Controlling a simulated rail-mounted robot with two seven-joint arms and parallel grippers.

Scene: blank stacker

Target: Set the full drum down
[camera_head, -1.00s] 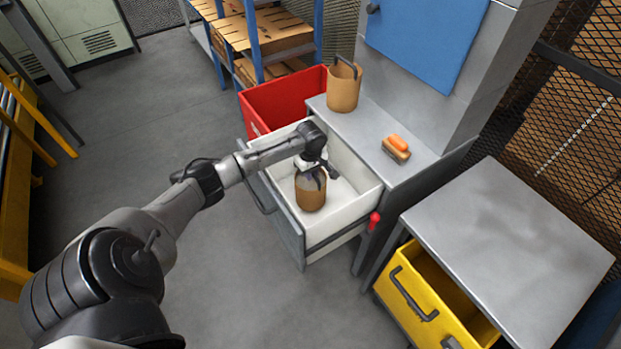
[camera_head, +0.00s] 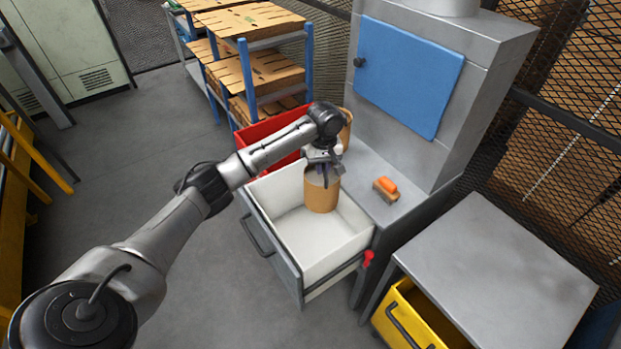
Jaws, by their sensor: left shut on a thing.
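A tan drum (camera_head: 321,196) hangs upright from my left gripper (camera_head: 322,168), whose fingers are shut on its top. The drum appears raised above the back part of the open white-lined drawer (camera_head: 295,226) and hides part of the drawer's back wall. Its contents are hard to see behind the fingers. A second tan drum (camera_head: 347,132) stands on the grey counter behind my left wrist, mostly hidden by it. My right gripper is not in view.
An orange-topped brush (camera_head: 386,188) lies on the grey counter (camera_head: 400,206). A red bin (camera_head: 268,142) is behind the drawer. A grey-topped table (camera_head: 500,270) with a yellow drawer (camera_head: 405,318) stands at right. A red knob (camera_head: 368,258) sits at the drawer's right side.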

